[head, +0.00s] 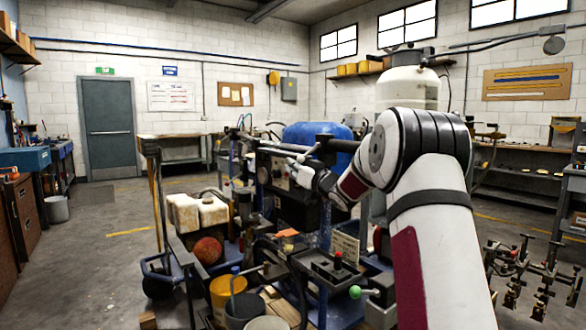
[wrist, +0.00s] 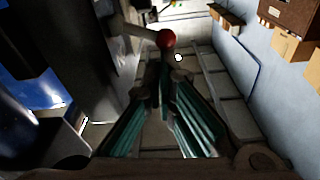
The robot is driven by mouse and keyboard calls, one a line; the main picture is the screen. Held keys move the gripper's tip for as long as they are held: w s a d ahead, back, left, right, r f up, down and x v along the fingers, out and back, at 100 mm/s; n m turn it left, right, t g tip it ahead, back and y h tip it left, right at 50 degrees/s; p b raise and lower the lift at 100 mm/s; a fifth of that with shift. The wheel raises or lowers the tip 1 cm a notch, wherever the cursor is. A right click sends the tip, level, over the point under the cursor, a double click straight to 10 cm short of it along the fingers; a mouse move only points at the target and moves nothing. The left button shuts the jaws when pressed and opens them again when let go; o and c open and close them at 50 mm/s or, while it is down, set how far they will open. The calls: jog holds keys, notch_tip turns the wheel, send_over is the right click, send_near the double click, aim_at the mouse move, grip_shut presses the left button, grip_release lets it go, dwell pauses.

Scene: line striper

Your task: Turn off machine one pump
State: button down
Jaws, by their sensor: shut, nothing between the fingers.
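A line striper machine (head: 285,195) stands in front of me, with a blue tank (head: 310,133) on top and a dark panel with small controls facing me. Which part is the pump control, I cannot tell. My arm reaches in from the right, and its end is over the machine's upper part. In the wrist view my gripper (wrist: 164,88) has its teal-sided fingers together, holding nothing. A red ball knob (wrist: 166,40) on a grey lever (wrist: 143,27) shows just beyond the fingertips. Whether they touch it, I cannot tell.
Low clutter stands before the machine: white jugs (head: 197,212), a yellow bucket (head: 226,290) and a green-knobbed lever (head: 356,292). A large white tank (head: 408,85) stands behind my arm. Metal stands (head: 527,275) are at right. Floor at left is fairly clear.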

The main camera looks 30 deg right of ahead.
aim_at(287, 175)
jog(key=shift+a+f+n, duration=0.1)
jog(key=shift+a+n, duration=0.1)
jog(key=shift+n, duration=0.3)
jog(key=n+b, duration=0.1)
jog(key=n, duration=0.1)
jog(key=a+f+n+y+b, duration=0.1)
jog(key=n, duration=0.1)
jog(key=f+n+b, duration=0.1)
jog(key=n, duration=0.2)
jog(key=shift+a+f+y+b, duration=0.2)
jog(key=shift+a+y+b, duration=0.1)
jog(key=shift+a+b, duration=0.1)
jog(key=shift+r, duration=0.1)
jog(key=shift+s, duration=0.1)
